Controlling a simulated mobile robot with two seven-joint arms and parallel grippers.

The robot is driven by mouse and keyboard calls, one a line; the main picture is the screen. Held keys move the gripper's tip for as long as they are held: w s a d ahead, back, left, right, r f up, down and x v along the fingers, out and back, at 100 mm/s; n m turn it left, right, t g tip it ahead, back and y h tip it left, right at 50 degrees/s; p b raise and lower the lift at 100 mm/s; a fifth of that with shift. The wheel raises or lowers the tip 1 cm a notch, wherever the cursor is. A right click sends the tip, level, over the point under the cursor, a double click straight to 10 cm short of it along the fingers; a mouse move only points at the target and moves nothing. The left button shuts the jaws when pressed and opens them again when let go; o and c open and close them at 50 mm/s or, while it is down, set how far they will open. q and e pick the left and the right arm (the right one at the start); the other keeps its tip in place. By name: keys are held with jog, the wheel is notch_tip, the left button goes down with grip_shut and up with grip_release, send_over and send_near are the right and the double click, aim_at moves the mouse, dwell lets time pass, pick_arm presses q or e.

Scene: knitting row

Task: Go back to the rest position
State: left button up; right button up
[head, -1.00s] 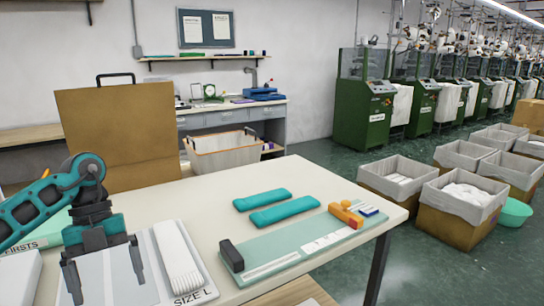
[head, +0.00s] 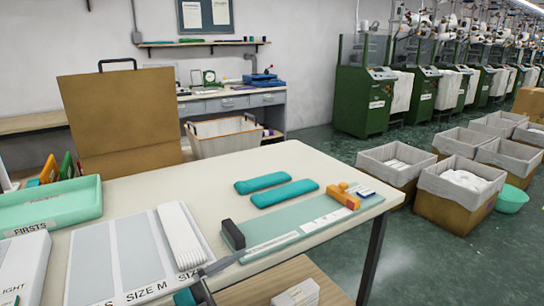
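Part of my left arm shows at the bottom edge in the head view, with a teal link and the dark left gripper (head: 215,268). One grey finger points up and right, in front of the measuring board's near left end. I cannot see both fingers, so its opening is unclear. No object shows in it. My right gripper is not in view.
The white table (head: 150,195) holds a green FIRSTS tray (head: 85,201), a size mat (head: 88,255) with a white folded item (head: 182,236), two teal bars (head: 284,192) and a green measuring board (head: 290,225). Grey-lined bins (head: 460,186) stand on the floor at right.

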pick_arm(q)
jog(key=s+a+f+n+t+y, duration=0.2)
jog(key=s+a+f+n+y, duration=0.1)
jog(key=a+f+n+y, duration=0.2)
jog(key=s+a+f+n+t+y, duration=0.3)
jog(key=a+f+n+y, duration=0.3)
jog(key=f+n+y, duration=0.4)
notch_tip(320, 180, down, 2)
jog(key=shift+s+f+n+y, duration=0.2)
jog(key=shift+n+y, duration=0.1)
jog(key=shift+n, duration=0.9)
jog(key=s+f+g, duration=0.1)
jog(key=s+f, duration=0.1)
jog(key=s+a+f+n+g+y, duration=0.1)
jog(key=s+f, duration=0.1)
jog(key=s+a+f+g, duration=0.1)
jog(key=s, duration=0.1)
jog(key=shift+s+a+f+n+y, duration=0.1)
jog(key=shift+s+f+n+y, duration=0.2)
jog(key=shift+f+n+y, duration=0.1)
